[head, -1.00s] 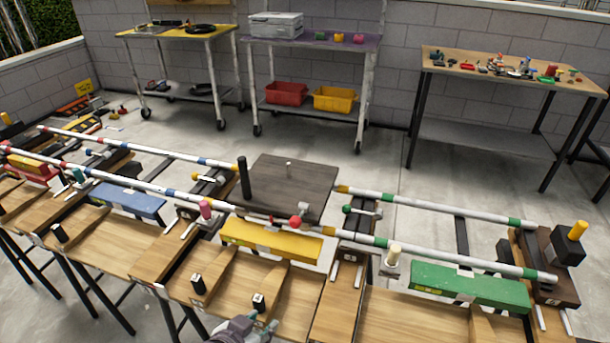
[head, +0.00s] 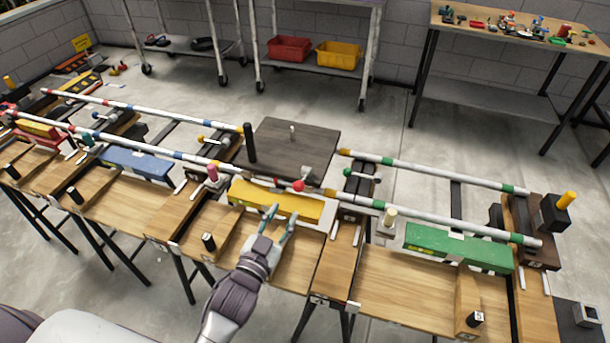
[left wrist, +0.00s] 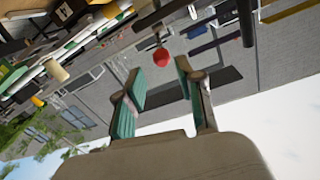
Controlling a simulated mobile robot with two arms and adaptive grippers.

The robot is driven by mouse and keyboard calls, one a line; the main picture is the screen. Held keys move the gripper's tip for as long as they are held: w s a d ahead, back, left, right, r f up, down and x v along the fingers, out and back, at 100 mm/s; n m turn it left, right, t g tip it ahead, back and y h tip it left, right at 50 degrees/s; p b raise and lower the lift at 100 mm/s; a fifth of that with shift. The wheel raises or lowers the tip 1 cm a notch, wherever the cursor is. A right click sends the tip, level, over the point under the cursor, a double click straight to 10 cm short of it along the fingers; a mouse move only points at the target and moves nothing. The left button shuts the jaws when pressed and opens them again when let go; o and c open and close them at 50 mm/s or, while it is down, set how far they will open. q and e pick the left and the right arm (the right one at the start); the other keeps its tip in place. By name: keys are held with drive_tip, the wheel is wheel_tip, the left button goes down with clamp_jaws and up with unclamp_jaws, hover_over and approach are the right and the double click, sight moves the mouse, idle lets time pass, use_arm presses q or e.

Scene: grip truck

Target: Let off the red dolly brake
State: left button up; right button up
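The dark flat dolly (head: 290,148) stands on the rails, with a black upright post at its left. A red ball knob (head: 298,186) sits at its near edge, above the front rail; it looks like the brake handle. In the left wrist view the red knob (left wrist: 162,57) appears just beyond the gap between my fingertips. My left gripper (head: 279,217) is open and empty, over the yellow block's near side, short of the knob and apart from it. Its two green-padded fingers show spread in the left wrist view (left wrist: 159,74). My right gripper is not in view.
The front rail (head: 400,208) runs across the bench. A yellow block (head: 275,202) lies between my gripper and the knob. A green block (head: 458,249), a blue block (head: 135,164) and a green-knobbed lever (head: 348,172) are nearby. Small upright pegs stand along the bench.

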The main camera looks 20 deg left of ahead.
sight(304, 177)
use_arm(q)
drive_tip(key=w, duration=0.4)
drive_tip(key=w+d, duration=0.1)
drive_tip(key=w, duration=0.4)
drive_tip(key=w+p, duration=0.1)
drive_tip(key=w, duration=0.3)
drive_tip(key=shift+w+d, duration=0.25)
drive_tip(key=shift+w, duration=0.15)
clamp_jaws()
